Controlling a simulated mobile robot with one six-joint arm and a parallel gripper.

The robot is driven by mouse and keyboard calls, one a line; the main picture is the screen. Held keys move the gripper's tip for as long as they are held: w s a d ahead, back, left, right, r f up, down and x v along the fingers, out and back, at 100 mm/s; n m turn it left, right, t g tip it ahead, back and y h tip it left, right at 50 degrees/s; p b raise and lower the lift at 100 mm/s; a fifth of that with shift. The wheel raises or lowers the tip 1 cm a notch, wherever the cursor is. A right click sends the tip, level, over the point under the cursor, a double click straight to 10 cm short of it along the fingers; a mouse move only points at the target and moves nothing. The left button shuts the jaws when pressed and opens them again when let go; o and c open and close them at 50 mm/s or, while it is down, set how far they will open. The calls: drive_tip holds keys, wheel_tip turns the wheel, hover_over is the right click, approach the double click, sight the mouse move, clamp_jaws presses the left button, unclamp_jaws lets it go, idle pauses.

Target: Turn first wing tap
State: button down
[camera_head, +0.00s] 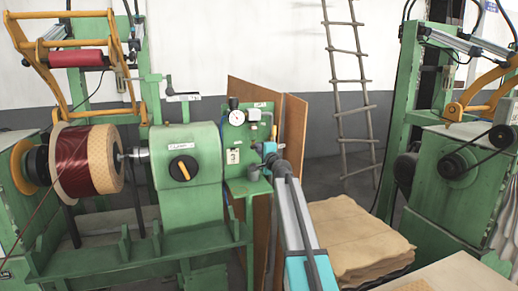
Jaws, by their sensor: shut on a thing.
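A green panel (235,133) stands beside the winding machine. My arm reaches up from the bottom middle, and my gripper (261,161) is at the panel's right edge, below the grey box. It is shut on the first wing tap, which is small and mostly hidden behind my wrist. I cannot tell the tap's angle.
A green winding machine with a dark red coil (88,161) and a black-and-yellow knob (183,168) stands left. Brown boards (294,135) lean behind the panel. Stacked tan sheets (355,240) lie right of my arm. A ladder (346,80) leans on the wall; another green machine (450,165) stands right.

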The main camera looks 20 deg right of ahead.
idle(0.4)
drive_tip(key=c, duration=1.8)
unclamp_jaws()
drive_tip(key=shift+s, duration=0.15)
drive_tip(key=shift+s+a+b, duration=0.2)
drive_tip(key=shift+s+b, duration=0.15)
drive_tip(key=shift+s, duration=3.05)
drive_tip(key=shift+s+a+b, duration=0.2)
drive_tip(key=shift+s+b, duration=0.1)
drive_tip(key=shift+s, duration=3.05)
drive_tip(key=shift+f, duration=0.1)
